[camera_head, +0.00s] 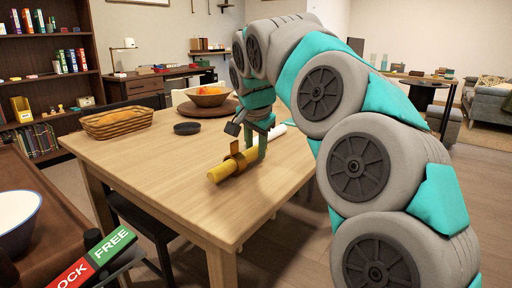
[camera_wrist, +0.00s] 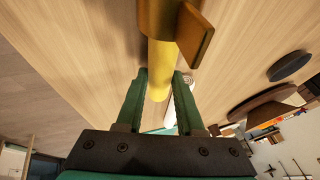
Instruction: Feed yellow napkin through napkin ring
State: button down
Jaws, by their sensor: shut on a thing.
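The yellow napkin (camera_head: 222,171) is a rolled tube lying along the table top. The napkin ring (camera_head: 236,156) is an orange-brown band around it, and yellow shows on both sides of the band. In the wrist view, the ring (camera_wrist: 157,17) is cut by the top edge, with a flat brown tab sticking out to the right. The napkin (camera_wrist: 158,68) comes out of it towards my fingers. My gripper (camera_head: 256,150) points down at the napkin's far part, just beyond the ring. In the wrist view, my gripper (camera_wrist: 158,98) is shut on the napkin, one finger on each side.
A white roll (camera_head: 277,131) lies beyond my gripper. A small dark dish (camera_head: 187,128), a wicker basket (camera_head: 118,122) and a fruit bowl (camera_head: 207,96) on a round board stand farther back and left. The table (camera_head: 165,178) is bare to the left and in front of the napkin.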

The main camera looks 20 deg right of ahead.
jog(key=shift+c, duration=2.2)
grip_release()
jog(key=shift+r, duration=0.15)
jog(key=v, duration=0.7)
jog(key=shift+s+r, duration=0.15)
jog(key=shift+r, duration=0.05)
